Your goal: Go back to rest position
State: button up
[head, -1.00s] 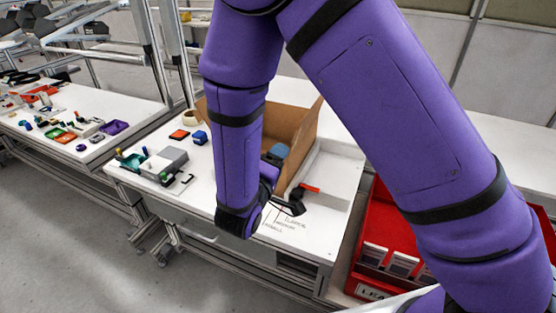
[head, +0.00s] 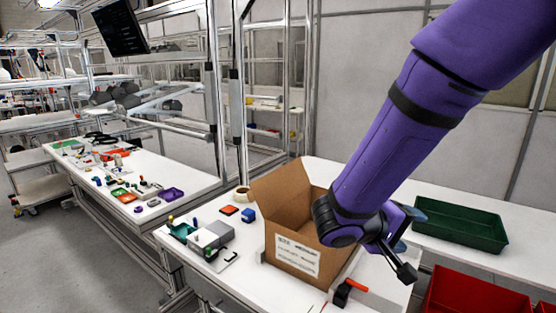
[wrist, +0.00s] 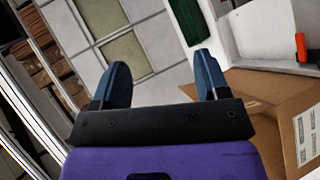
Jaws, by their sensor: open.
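My gripper (head: 407,228) shows in the head view at the end of my purple arm, right of the open cardboard box and above the table. In the wrist view its two blue fingers (wrist: 163,82) stand wide apart with nothing between them. Beyond them are wall panels and part of the box (wrist: 262,92). In the head view, my forearm and wrist hide the box's right side.
The cardboard box (head: 291,258) stands open on the white table (head: 236,283). A grey block (head: 211,235), blue item (head: 248,215) and red-and-black tool (head: 347,292) lie nearby. A green tray (head: 459,224) is behind right; red bins (head: 474,300) are at lower right.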

jog(key=s+d+r+m+y, duration=0.1)
jog(key=s+d+r+y, duration=0.1)
jog(key=s+r+y, duration=0.4)
jog(key=s+d+r+m+t+y, duration=0.1)
jog(key=s+d+r+y, duration=0.1)
jog(key=s+r+y, duration=0.5)
jog(key=s, duration=0.4)
jog(key=shift+s+d+r, duration=0.15)
jog(key=shift+s+d, duration=0.1)
jog(key=shift+d, duration=0.1)
